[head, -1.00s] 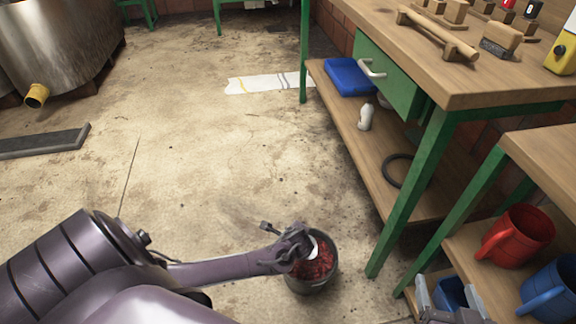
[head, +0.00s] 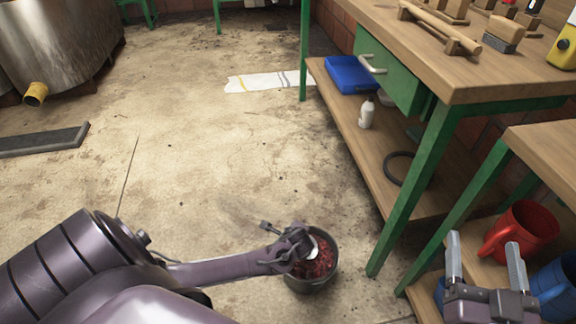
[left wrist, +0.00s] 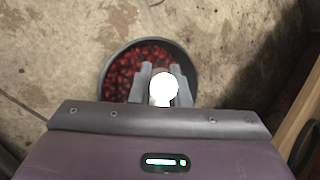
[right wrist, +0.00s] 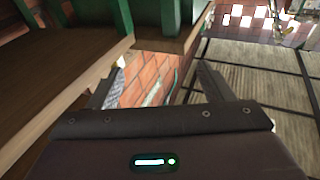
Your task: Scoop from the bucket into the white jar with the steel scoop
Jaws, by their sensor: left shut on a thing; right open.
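The bucket (head: 330,277) is dark grey, holds red cherries and stands on the floor at the lower middle of the head view. It also shows in the left wrist view (left wrist: 192,68). My left gripper (head: 297,246) is over it, shut on the steel scoop (head: 314,248). The scoop shows as a bright white shape between the fingers in the left wrist view (left wrist: 163,87); its depth in the cherries is unclear. A small white bottle-like container (head: 366,115), perhaps the white jar, stands on the bench's lower shelf. My right gripper (head: 484,262) is open and empty at lower right.
The workbench (head: 470,80) with green legs and a second wooden unit (head: 555,150) stand to the right. The floor left of the bucket is largely clear.

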